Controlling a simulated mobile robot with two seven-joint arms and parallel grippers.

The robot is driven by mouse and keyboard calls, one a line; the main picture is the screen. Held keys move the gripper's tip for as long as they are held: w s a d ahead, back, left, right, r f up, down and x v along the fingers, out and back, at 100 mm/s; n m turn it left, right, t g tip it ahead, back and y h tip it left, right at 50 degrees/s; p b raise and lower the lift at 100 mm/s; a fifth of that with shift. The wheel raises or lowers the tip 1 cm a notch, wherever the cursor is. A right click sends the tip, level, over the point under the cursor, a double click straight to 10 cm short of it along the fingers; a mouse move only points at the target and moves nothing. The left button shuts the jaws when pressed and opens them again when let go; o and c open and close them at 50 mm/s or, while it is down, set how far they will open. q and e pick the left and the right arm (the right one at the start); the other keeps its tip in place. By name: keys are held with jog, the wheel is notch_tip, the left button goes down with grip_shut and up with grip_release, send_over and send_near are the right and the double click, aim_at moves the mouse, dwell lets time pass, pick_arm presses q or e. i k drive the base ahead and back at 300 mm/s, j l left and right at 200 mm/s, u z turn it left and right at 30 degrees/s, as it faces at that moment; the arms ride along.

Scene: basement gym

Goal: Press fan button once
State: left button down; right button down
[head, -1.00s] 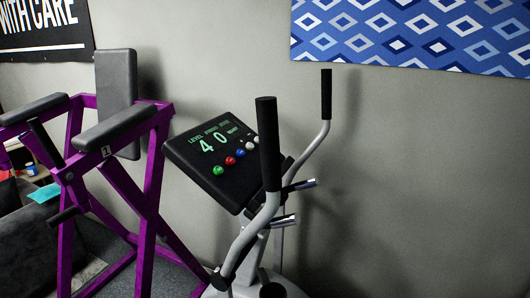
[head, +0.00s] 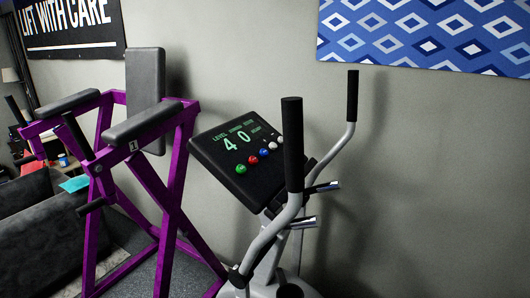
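The elliptical machine's black console (head: 217,156) stands tilted near the middle of the head view. Its green display (head: 237,142) reads level "4" and a "0" beside it. Below the digits is a slanted row of round buttons: a green button (head: 241,169), a red button (head: 253,160), a blue button (head: 264,152), a white button (head: 273,146) and another pale one partly hidden by the near handle. I cannot read which button is for the fan. Neither of my grippers shows in the head view.
The elliptical's near handle (head: 292,145) rises in front of the console's right edge, and its far handle (head: 352,95) stands behind. A purple exercise frame (head: 172,200) with black pads stands close on the left. A dark sofa (head: 40,225) is at far left.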

aim_at(263, 152)
jog(key=j+z, duration=0.15)
jog(key=z, duration=0.2)
jog(key=j+z, duration=0.2)
jog(key=z, duration=0.2)
jog(key=j+z, duration=0.15)
jog(key=z, duration=0.2)
jog(key=k+j+z, duration=0.15)
jog(key=j, duration=0.2)
jog(key=j+z, duration=0.15)
jog(key=j, duration=0.2)
jog(key=k+j+z, duration=0.15)
jog(key=j, duration=0.15)
jog(key=k+j, duration=0.15)
jog(key=j, duration=0.2)
jog(key=k+j, duration=0.15)
jog(key=j, duration=0.25)
